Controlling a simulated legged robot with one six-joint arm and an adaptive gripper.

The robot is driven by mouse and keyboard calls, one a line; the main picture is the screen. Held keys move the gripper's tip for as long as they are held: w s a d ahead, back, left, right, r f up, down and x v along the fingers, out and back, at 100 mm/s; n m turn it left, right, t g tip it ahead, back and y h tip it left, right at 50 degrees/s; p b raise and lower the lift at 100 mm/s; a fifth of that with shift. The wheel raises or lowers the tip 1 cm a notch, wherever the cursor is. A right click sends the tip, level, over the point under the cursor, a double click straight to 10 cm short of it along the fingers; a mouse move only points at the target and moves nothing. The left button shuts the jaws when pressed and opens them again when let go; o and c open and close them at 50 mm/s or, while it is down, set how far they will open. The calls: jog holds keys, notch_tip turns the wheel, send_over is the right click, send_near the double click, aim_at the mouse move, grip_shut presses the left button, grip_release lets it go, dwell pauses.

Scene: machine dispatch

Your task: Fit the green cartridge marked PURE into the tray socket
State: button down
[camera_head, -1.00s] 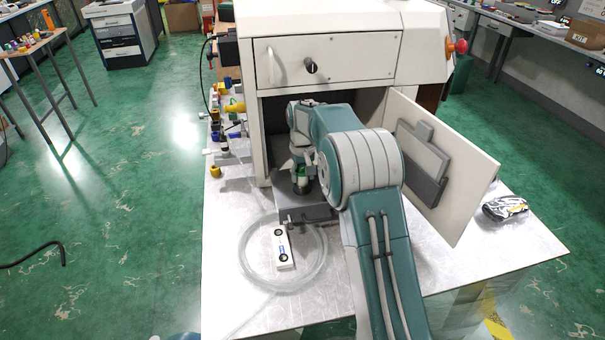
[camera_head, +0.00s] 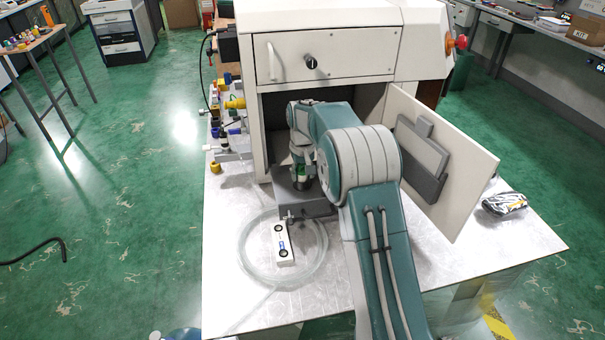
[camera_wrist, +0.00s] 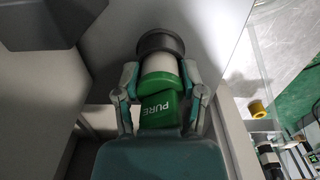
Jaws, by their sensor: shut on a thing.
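The green cartridge marked PURE (camera_wrist: 158,108) has a white band at its far end, in the wrist view. My gripper (camera_wrist: 160,78) is shut on it, one finger on each side. A dark grey round collar (camera_wrist: 161,42) sits at the white end; whether the cartridge is seated in it I cannot tell. In the head view the cartridge (camera_head: 301,172) shows small and upright above the grey tray (camera_head: 303,206), which juts from the machine's opening. My arm hides part of the tray and opening.
The white machine (camera_head: 330,62) stands behind, its door (camera_head: 465,185) swung open to the right of my arm. A white box (camera_head: 282,243) and a coil of clear tube (camera_head: 250,275) lie in front of the tray. Coloured fittings (camera_head: 225,130) line the machine's left side.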

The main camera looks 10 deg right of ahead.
jog(key=shift+s+f, duration=0.25)
jog(key=shift+f, duration=0.6)
dwell(0.6)
jog(key=shift+c, duration=0.4)
grip_release()
jog(key=shift+o, duration=0.4)
jog(key=shift+w+r, duration=0.15)
jog(key=shift+r, duration=0.65)
jog(key=shift+w+r, duration=0.1)
jog(key=shift+r, duration=2.3)
